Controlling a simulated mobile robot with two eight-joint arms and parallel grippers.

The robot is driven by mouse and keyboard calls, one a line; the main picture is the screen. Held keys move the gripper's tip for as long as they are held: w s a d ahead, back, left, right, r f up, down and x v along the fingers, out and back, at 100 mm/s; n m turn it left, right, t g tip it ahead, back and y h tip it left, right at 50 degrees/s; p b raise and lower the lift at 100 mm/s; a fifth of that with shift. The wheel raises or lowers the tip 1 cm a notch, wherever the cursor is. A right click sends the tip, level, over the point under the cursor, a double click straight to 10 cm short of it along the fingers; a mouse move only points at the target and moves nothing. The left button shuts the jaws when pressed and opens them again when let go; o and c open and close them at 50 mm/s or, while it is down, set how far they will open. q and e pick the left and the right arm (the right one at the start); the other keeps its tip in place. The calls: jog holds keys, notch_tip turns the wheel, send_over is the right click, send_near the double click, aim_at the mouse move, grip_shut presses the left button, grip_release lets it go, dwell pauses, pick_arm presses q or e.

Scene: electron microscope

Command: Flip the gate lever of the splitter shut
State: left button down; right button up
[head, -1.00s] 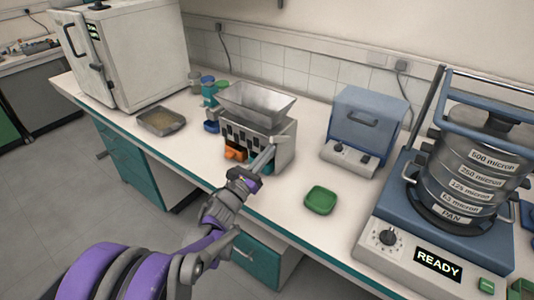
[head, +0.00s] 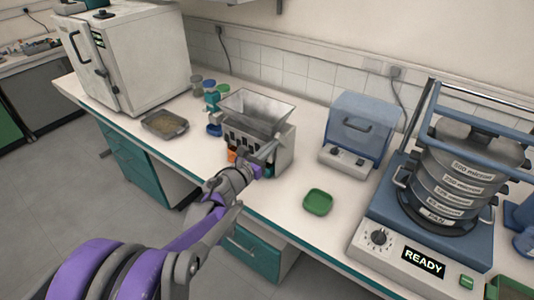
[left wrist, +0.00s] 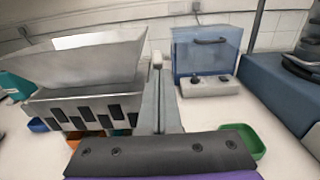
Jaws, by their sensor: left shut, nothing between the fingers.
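The splitter (head: 244,128) is a grey metal box with a flared hopper on top and a row of dark slots in front. It stands near the middle of the bench, and at the left in the left wrist view (left wrist: 84,103). A narrow upright bar with a small knob, seemingly the gate lever (left wrist: 157,66), shows at its right end in the left wrist view; its lower part is hidden by my fingers. My left gripper (head: 264,160) is shut and empty, in front of the splitter's right end. Whether it touches the lever I cannot tell. My right gripper is not in view.
An orange bin (left wrist: 75,138) and a blue bin (head: 214,130) sit by the splitter. A green tray (head: 318,202) lies to the right, before a blue-grey box (head: 358,130). The sieve shaker (head: 440,190) stands far right. A grey tray (head: 165,125) lies left.

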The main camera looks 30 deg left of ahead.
aim_at(281, 135)
pick_arm(q)
jog(key=shift+w+d+r+p, duration=0.1)
jog(key=shift+w+r+p, duration=0.7)
jog(key=shift+w+r, duration=0.5)
jog(key=shift+w+d+r+p, duration=0.1)
jog(key=shift+w+r+p, duration=0.8)
jog(key=shift+w, duration=0.55)
jog(key=shift+r, duration=0.1)
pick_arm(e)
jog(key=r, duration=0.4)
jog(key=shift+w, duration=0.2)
pick_arm(q)
jog(key=shift+w+r, duration=0.1)
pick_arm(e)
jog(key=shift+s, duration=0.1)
